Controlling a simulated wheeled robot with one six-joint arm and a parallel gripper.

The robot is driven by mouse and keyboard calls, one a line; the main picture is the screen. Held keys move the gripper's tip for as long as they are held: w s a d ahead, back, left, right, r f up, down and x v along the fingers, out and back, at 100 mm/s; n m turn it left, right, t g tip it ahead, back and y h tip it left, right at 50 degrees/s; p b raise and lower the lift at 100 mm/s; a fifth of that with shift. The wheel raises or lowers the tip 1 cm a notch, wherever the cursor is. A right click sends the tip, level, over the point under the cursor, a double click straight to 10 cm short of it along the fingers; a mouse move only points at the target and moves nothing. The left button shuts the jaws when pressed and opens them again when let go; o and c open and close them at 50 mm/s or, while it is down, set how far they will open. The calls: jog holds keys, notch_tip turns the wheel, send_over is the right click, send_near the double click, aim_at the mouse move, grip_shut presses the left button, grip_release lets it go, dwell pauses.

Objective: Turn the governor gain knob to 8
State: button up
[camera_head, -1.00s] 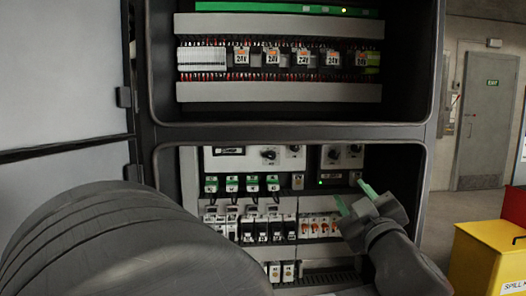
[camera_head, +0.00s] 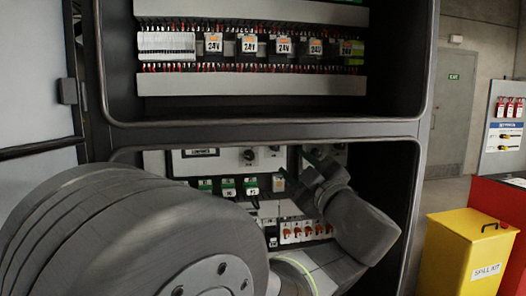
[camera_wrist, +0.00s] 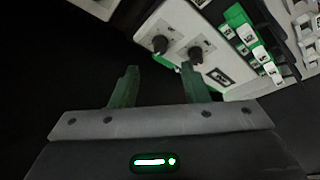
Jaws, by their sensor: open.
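My gripper (camera_head: 304,168) is inside the lower cabinet bay, in front of the right-hand control module. In the wrist view its two green fingers (camera_wrist: 160,70) are spread apart with nothing between them. Beyond the tips a white panel carries two dark round knobs. One knob (camera_wrist: 160,44) lies roughly in line with the gap; the other knob (camera_wrist: 196,54) lies beyond the right finger. The fingers appear apart from both. The labels and pointer settings are too small to read, so I cannot tell which is the governor gain knob.
Breakers with orange toggles (camera_head: 306,231) sit below my gripper. Green-topped terminal blocks (camera_head: 228,187) are to its left. The dark cabinet frame (camera_head: 428,150) bounds the bay at right. A yellow spill kit bin (camera_head: 462,255) stands outside at right.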

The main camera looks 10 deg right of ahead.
aim_at(277, 149)
jog(key=x, duration=0.7)
jog(key=shift+w, duration=0.15)
grip_shut()
